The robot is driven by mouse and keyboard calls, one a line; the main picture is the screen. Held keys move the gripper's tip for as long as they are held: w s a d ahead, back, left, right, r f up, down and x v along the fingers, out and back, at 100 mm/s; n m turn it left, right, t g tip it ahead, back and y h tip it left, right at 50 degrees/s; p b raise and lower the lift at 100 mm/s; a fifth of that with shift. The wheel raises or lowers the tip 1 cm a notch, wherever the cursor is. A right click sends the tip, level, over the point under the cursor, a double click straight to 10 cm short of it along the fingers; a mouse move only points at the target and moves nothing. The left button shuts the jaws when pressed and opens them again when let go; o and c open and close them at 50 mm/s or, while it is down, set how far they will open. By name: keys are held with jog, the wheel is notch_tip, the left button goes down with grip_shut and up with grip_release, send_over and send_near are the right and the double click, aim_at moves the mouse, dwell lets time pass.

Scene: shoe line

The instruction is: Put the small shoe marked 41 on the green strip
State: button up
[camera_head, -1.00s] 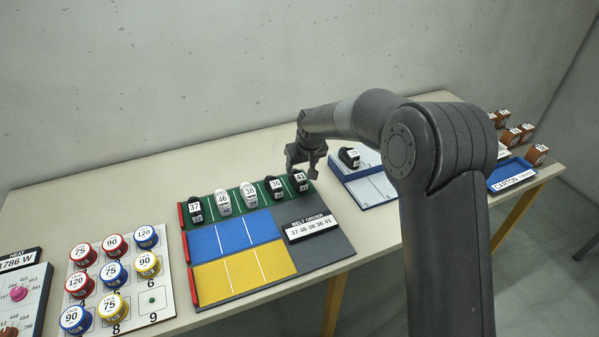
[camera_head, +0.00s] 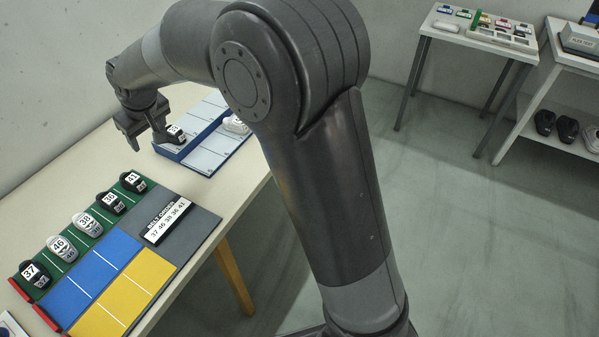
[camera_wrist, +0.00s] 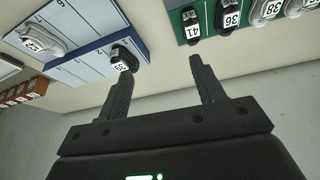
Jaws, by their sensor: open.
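The small black shoe marked 41 (camera_head: 133,182) stands at the far right end of the green strip (camera_head: 112,218). To its left on the strip are shoes 36 (camera_head: 111,203), 38 (camera_head: 88,224), 46 (camera_head: 62,248) and 37 (camera_head: 36,274). My gripper (camera_head: 147,138) is open and empty above the table, beyond shoe 41 and beside the blue-edged tray. In the wrist view shoe 41 (camera_wrist: 190,27) is ahead of the right finger, apart from it. A black shoe in the tray (camera_wrist: 121,60) is close to the left fingertip.
The blue-edged tray (camera_head: 208,157) holds a black shoe (camera_head: 176,134) and a white shoe (camera_head: 236,125). Blue (camera_head: 75,290) and yellow strips (camera_head: 125,290) lie in front of the green one, beside a belt order sign (camera_head: 166,222). Other tables stand at the back right.

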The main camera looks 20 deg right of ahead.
jog(key=s+d+r+m+h, duration=0.1)
jog(key=s+d+r, duration=0.25)
jog(key=d, duration=0.35)
jog(key=s+d+r+m+t, duration=0.1)
jog(key=s+d+r+m, duration=0.15)
jog(key=s+d, duration=0.35)
jog(key=s+d+r+h, duration=0.1)
jog(key=s+d+r, duration=0.2)
jog(key=d, duration=0.4)
jog(key=s+d+f+m, duration=0.1)
jog(key=s+d+m, duration=0.1)
jog(key=s+d, duration=0.4)
jog(key=s+d+f+m, duration=0.1)
jog(key=s+d+m, duration=0.1)
jog(key=s+d, duration=0.4)
jog(key=s, duration=0.5)
jog(key=shift+s+d+t+h, duration=0.2)
jog(key=shift+d+t+h, duration=0.1)
jog(key=shift+t, duration=0.1)
